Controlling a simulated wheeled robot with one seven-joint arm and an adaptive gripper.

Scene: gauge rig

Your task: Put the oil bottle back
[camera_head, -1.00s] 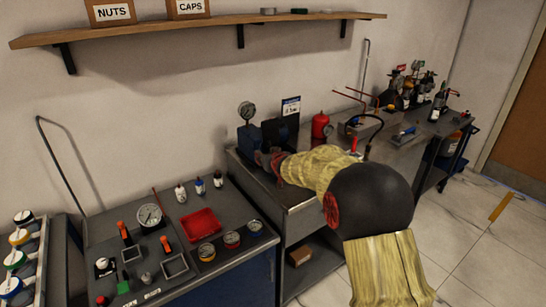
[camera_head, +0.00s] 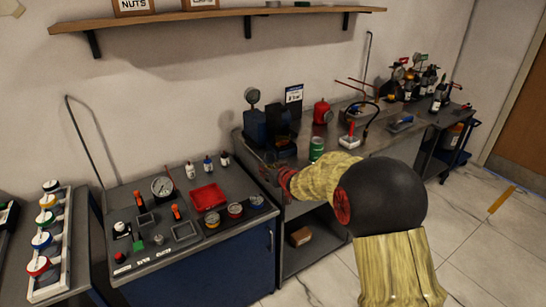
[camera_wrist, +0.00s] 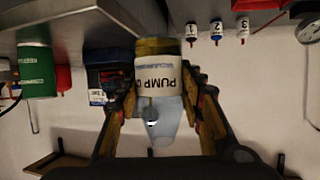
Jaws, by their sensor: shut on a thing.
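The oil bottle (camera_wrist: 158,78) fills the middle of the wrist view, with a white label reading "PUMP O…", an olive part above it in the picture and a clear bluish part below. The wrist view looks inverted. My gripper (camera_wrist: 160,90) is shut on it, one finger on each side. In the head view my gripper (camera_head: 284,180) is at the front left edge of the grey bench (camera_head: 385,141), near the gap to the gauge panel. The bottle cannot be made out there.
A green can (camera_head: 317,148) stands on the bench beside my arm. A blue pump with a gauge (camera_head: 255,125) and a red canister (camera_head: 322,112) stand behind. Several small bottles (camera_head: 208,164) and a red tray (camera_head: 208,196) are on the panel (camera_head: 150,215).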

